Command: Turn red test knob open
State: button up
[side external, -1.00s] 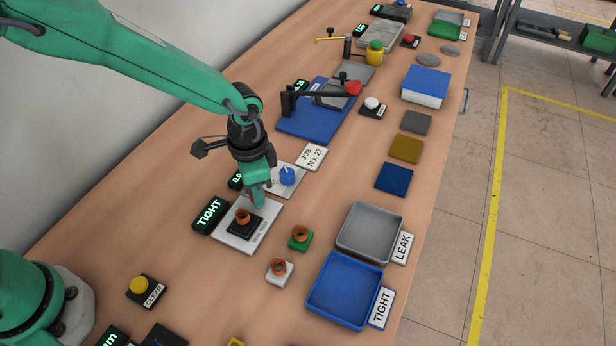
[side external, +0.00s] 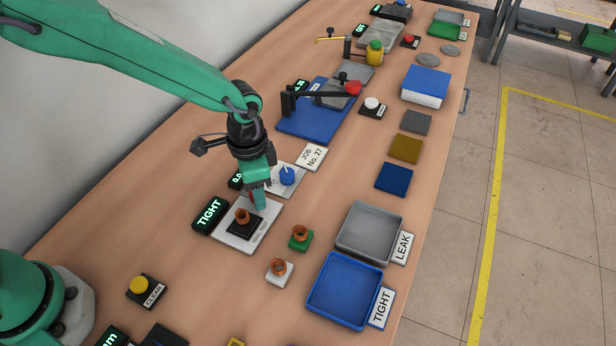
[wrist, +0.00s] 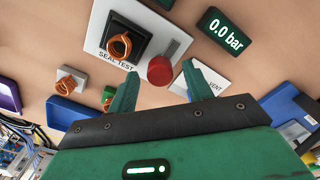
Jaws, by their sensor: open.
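The red test knob (wrist: 161,70) is a round knob on the white seal test plate (wrist: 175,42) in the wrist view. My gripper (wrist: 160,74) is open, with one green finger on each side of the knob. I cannot tell whether either finger touches it. In the side view my gripper (side external: 258,200) points down at the back right part of the seal test plate (side external: 262,232), and its fingers hide most of the knob. A copper coil (side external: 242,216) sits on the black block of that plate. The display beside it (side external: 209,213) reads TIGHT.
A blue knob (side external: 287,176) on the vent plate stands close to the right of my gripper. Two more coil parts (side external: 300,238) (side external: 279,271) stand in front. Grey (side external: 345,255) and blue (side external: 318,312) trays lie to the right. A display (wrist: 223,30) reads 0.0 bar.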

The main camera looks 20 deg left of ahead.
jog(key=shift+r, duration=3.75)
jog(key=shift+a, duration=0.1)
jog(key=shift+a+r, duration=0.2)
jog(key=shift+r, duration=0.1)
jog(key=s+a+r+n+t, duration=0.2)
jog(key=s+a+r+n, duration=0.2)
jog(key=s+a+r, duration=0.2)
jog(key=s+a+r+n+t, duration=0.3)
jog(key=s+a+r+n, duration=0.2)
jog(key=s+a, duration=0.5)
jog(key=a+r, duration=0.1)
jog(key=a, duration=0.4)
jog(key=shift+r+t, duration=0.2)
jog(key=shift+t, duration=0.1)
